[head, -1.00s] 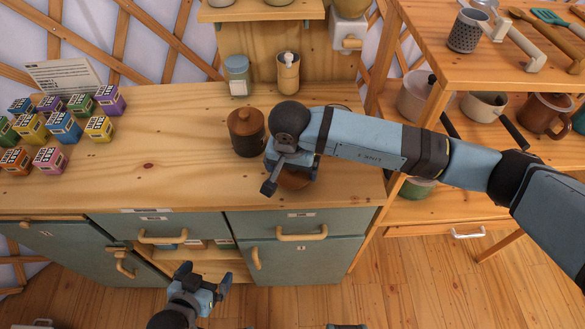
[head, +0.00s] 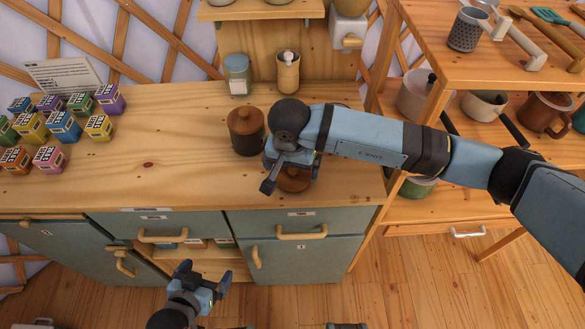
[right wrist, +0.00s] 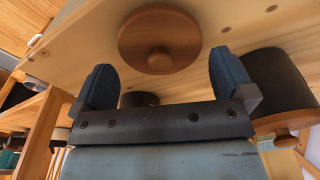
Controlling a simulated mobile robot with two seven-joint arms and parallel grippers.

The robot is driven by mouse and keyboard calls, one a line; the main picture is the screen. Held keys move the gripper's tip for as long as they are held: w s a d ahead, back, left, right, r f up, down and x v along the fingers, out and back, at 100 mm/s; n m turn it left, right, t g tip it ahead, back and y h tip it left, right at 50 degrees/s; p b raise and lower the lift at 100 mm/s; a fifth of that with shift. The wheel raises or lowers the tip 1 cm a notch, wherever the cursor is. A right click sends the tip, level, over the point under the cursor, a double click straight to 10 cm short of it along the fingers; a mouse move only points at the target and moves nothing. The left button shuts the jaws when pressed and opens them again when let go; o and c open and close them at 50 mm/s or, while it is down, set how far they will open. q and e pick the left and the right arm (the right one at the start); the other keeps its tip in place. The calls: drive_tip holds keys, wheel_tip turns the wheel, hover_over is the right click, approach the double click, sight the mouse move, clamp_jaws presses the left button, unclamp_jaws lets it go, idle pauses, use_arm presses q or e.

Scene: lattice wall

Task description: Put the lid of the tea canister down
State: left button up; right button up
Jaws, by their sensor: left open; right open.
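A round brown wooden lid (head: 295,185) with a small knob lies on the counter near its front right, knob up. It also shows in the right wrist view (right wrist: 160,40). My right gripper (head: 291,173) is just above it, open and empty; its two blue fingers (right wrist: 155,88) are spread apart and clear of the lid in the right wrist view. A dark brown canister (head: 246,133) stands upright left of the gripper, with a knobbed wooden top on it; it also shows in the right wrist view (right wrist: 280,85). My left gripper (head: 205,278) is open and empty in front of the cabinet.
Several colored boxes (head: 62,126) and a card stand at the counter's left. A lidded jar (head: 237,75) and a wooden holder (head: 288,72) stand at the back. A shelf rack (head: 400,45) with pots is at the right. The counter's middle (head: 170,150) is clear.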

sight(291, 179)
wheel_tip(291, 179, up, 10)
drive_tip(key=s+b, duration=0.1)
drive_tip(key=shift+s+a, duration=0.15)
drive_tip(key=shift+a, duration=0.05)
drive_tip(key=shift+f, duration=0.1)
